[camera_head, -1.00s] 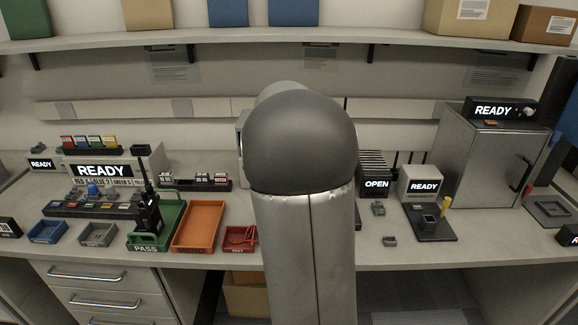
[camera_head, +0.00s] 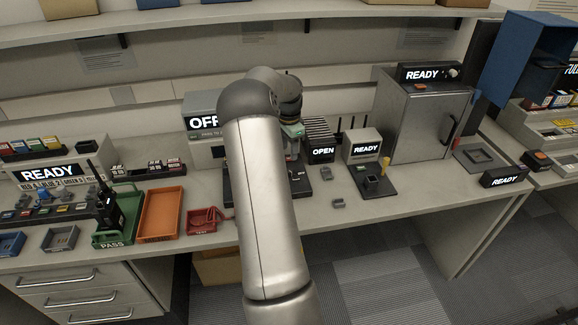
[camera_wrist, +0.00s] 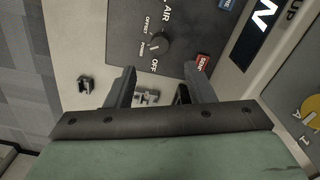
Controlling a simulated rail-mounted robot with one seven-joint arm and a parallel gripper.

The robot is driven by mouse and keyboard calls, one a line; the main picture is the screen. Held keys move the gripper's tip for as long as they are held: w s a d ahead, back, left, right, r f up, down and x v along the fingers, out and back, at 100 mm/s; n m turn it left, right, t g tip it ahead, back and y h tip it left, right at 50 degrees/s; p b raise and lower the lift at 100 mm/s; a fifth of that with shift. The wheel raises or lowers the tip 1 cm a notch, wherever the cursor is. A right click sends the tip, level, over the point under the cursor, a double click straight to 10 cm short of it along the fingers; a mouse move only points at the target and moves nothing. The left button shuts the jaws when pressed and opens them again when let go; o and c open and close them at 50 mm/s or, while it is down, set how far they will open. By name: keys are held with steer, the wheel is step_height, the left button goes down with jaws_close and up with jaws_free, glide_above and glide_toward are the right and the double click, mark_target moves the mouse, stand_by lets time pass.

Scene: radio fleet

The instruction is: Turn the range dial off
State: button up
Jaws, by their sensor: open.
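In the wrist view, a dark panel carries a round dark dial (camera_wrist: 157,45), with OFF printed on one side and other lettering around it. I cannot tell whether this is the range dial, or exactly which mark its pointer faces. My gripper (camera_wrist: 160,82) is open, with nothing seen between its fingers; its fingertips are near the panel's edge and apart from the dial in the picture. In the head view my arm hides much of the bench around the gripper. A grey box (camera_head: 203,122) there shows OFF on its display, partly behind my arm.
A yellow round part (camera_wrist: 313,112) sits at the right of the wrist view. In the head view, an OPEN display (camera_head: 322,152), a READY box (camera_head: 362,146) and a grey cabinet (camera_head: 425,115) stand right of my arm. Trays, including an orange one (camera_head: 160,213), lie to the left.

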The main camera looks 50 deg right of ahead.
step_height(320, 180, down, 9)
steer(key=shift+r+p, duration=0.1)
steer(key=shift+p, duration=0.55)
steer(key=c, duration=1)
